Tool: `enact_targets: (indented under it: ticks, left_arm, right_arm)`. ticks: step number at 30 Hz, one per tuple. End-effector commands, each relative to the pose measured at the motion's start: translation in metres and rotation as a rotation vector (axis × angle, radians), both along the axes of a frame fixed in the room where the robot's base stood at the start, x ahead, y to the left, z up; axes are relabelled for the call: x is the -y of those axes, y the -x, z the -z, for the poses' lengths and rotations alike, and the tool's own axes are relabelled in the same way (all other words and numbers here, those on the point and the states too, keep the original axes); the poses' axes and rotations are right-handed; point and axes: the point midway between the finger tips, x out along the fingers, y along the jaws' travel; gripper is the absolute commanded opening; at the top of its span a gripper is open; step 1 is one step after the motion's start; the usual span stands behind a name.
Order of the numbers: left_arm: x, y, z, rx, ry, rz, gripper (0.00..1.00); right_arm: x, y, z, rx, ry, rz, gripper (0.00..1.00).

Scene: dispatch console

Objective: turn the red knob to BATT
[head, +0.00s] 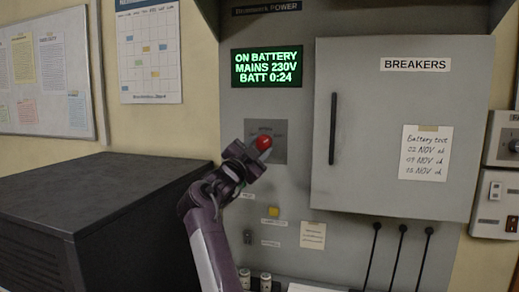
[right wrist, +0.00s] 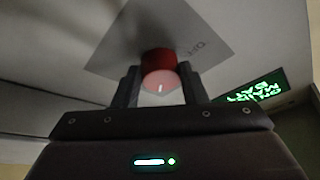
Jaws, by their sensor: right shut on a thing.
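The red knob (head: 264,142) sits on a grey square plate (head: 280,152) on the grey cabinet front, below the display. My right gripper (head: 254,152) reaches it from the lower left and is shut on it. In the right wrist view the knob (right wrist: 159,70) stands between the two fingers, with a short pale mark on its face. The plate's lettering is mostly hidden or too small to read. The green display (head: 267,67) reads "ON BATTERY, MAINS 230V, BATT 0:24". My left gripper is not in view.
A closed breaker door (head: 390,100) with a dark vertical handle (head: 333,128) is right of the knob. A yellow button (head: 273,211) and a small switch (head: 247,237) sit below. A black cabinet (head: 100,215) stands at left. Several black levers (head: 402,240) hang at lower right.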

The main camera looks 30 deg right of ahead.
Motion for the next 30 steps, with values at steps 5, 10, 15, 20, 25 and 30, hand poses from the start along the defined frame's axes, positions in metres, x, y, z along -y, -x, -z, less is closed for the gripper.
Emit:
enact_targets:
  ticks: [5,10,15,20,25,30]
  left_arm:
    - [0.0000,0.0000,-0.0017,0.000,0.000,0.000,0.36]
    - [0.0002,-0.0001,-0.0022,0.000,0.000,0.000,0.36]
    - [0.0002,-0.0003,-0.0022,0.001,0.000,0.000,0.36]
    - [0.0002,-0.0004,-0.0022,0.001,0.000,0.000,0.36]
    - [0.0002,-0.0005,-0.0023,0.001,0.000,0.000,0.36]
    - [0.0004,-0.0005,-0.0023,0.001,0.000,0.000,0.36]
  right_arm:
    - [-0.0012,-0.0006,-0.0017,0.053,-0.045,-0.001,0.15]
    - [-0.0006,-0.0005,-0.0015,0.077,-0.065,-0.001,0.15]
    - [-0.0005,-0.0005,-0.0013,0.085,-0.072,0.000,0.15]
    - [-0.0004,-0.0005,-0.0012,0.085,-0.072,0.000,0.15]
    - [-0.0004,-0.0005,-0.0012,0.084,-0.070,0.000,0.45]
    - [-0.0004,-0.0005,-0.0011,0.083,-0.070,0.000,0.60]
